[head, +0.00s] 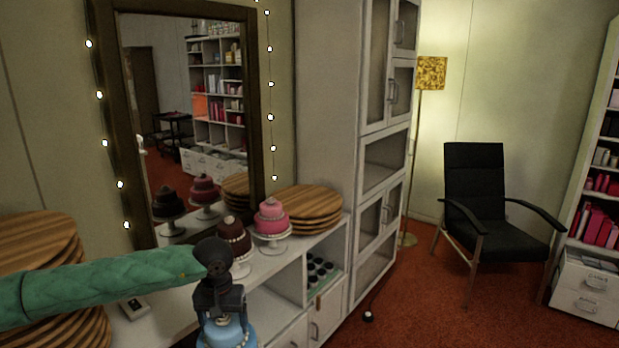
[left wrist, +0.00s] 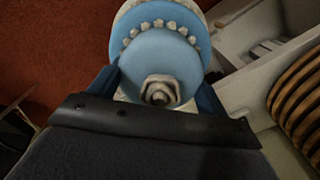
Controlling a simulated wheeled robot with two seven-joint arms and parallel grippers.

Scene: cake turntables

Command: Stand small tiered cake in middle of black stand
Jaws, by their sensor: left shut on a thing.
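A small light-blue tiered cake (head: 230,336) with white piped trim is at the bottom of the head view, partly hidden by my left gripper (head: 221,318). In the left wrist view the cake (left wrist: 159,50) shows from above, its round tiers topped by a white swirl. The left gripper (left wrist: 157,92) is shut on it, with a dark blue finger on each side. In the head view it is held at the front side of the white sideboard. I cannot make out a black stand in either view. My right gripper is not in view.
A brown cake (head: 233,236) and a pink tiered cake (head: 271,217) stand on white stands on the sideboard (head: 285,258). Stacked wooden boards (head: 308,203) lie behind; more (head: 38,240) are at left. A tall cabinet (head: 330,110) bounds the right end. Red carpet (head: 430,300) is open floor.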

